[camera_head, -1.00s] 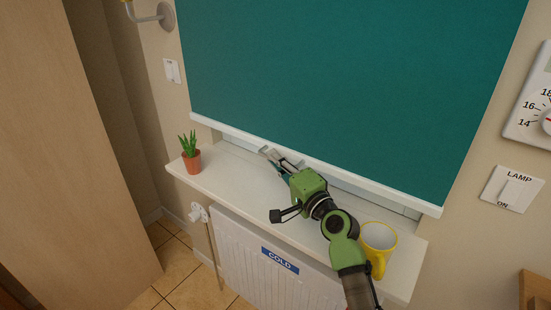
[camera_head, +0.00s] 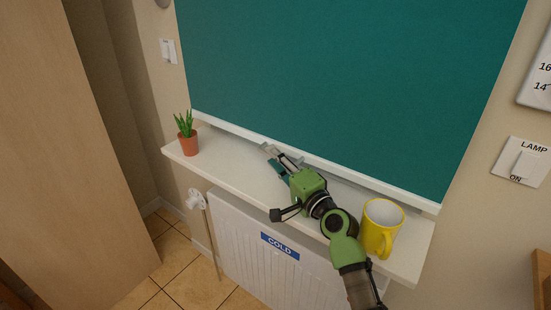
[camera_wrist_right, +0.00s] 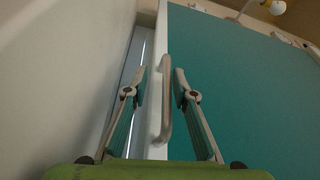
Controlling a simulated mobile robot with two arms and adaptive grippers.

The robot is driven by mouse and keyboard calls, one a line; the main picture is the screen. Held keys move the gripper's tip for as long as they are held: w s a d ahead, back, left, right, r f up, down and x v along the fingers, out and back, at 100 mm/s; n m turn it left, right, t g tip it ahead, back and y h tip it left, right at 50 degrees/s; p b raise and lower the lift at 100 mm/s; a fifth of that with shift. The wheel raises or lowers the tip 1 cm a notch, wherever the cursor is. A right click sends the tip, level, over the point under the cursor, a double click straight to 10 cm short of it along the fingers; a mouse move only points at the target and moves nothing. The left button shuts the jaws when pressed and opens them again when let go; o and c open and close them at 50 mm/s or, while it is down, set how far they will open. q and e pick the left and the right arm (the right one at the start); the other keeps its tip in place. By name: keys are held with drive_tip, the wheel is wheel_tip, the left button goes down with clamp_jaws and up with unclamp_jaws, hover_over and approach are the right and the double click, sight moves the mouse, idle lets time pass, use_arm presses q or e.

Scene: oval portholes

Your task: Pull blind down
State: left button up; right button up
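The teal blind (camera_head: 340,80) hangs over the window, its white bottom rail (camera_head: 390,189) low, a little above the window sill. A grey bar handle (camera_wrist_right: 166,100) on the rail shows in the wrist view. My right gripper (camera_head: 270,151) is at the rail, left of its middle. In the wrist view my right gripper's fingers (camera_wrist_right: 161,80) stand apart, one on each side of the handle, with a visible gap on the left side. In the head view the handle is mostly hidden by the gripper. My left gripper is not in view.
On the sill (camera_head: 225,163) stand a potted plant (camera_head: 188,142) at the left and a yellow mug (camera_head: 380,230) close beside my right arm. Below is a radiator (camera_head: 245,250) marked COLD. A LAMP switch (camera_head: 522,165) is on the right wall and a wooden cabinet (camera_head: 60,150) at the left.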

drive_tip(key=shift+r, duration=0.1)
drive_tip(key=shift+r, duration=0.5)
wheel_tip(320, 180, up, 9)
drive_tip(key=shift+r, duration=0.1)
drive_tip(key=p+v, duration=0.3)
drive_tip(key=v, duration=1.3)
drive_tip(key=shift+p, duration=0.4)
idle(0.6)
